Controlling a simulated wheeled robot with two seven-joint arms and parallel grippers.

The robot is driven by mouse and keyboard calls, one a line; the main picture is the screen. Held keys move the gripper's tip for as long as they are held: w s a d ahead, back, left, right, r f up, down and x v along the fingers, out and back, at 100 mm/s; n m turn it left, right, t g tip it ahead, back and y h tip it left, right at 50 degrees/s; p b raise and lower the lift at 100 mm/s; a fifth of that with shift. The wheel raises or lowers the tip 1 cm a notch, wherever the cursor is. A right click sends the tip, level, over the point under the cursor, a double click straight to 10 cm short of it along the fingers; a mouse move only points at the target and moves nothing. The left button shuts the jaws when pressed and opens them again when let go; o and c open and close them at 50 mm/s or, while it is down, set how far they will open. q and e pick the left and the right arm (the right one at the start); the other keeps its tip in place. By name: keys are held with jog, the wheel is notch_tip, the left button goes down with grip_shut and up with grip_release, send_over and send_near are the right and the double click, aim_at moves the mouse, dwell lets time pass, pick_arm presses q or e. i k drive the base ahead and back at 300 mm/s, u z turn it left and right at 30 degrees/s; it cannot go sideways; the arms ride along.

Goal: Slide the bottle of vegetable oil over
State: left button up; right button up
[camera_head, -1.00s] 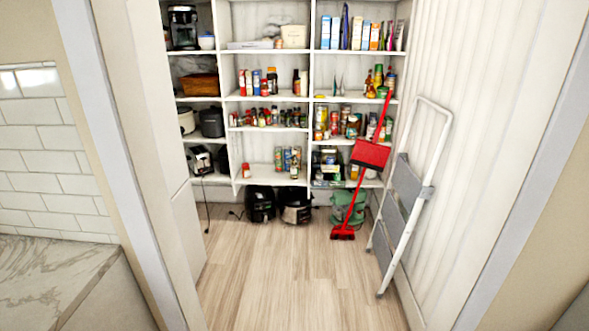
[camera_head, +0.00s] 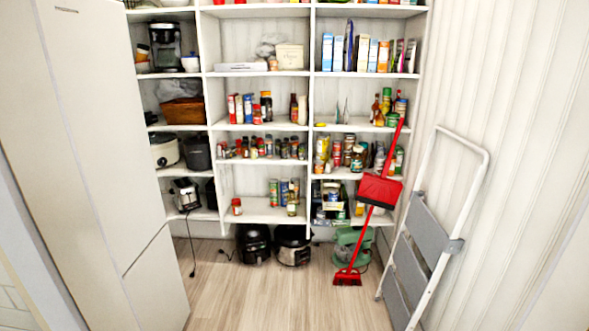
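No bottle can be read as vegetable oil at this size. A small bottle with a yellowish label (camera_head: 292,204) stands upright on the low middle shelf (camera_head: 262,213), beside several cans (camera_head: 284,190). Amber and dark bottles (camera_head: 376,108) stand on the right shelf higher up. Two more dark bottles (camera_head: 293,107) stand in the middle column at that height. I cannot tell which one is the oil. Neither of my grippers is in view.
A red broom and dustpan (camera_head: 379,190) lean in front of the right shelves. A folded step ladder (camera_head: 425,245) leans on the right wall. Black appliances (camera_head: 254,243) and a green mixer (camera_head: 350,245) stand on the floor below. The wooden floor (camera_head: 265,295) in front is clear.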

aim_at(292, 197)
jog(key=z, duration=0.2)
jog(key=i, duration=2.35)
jog(key=z, duration=0.4)
jog(key=i, duration=1.2)
jog(key=z, duration=0.1)
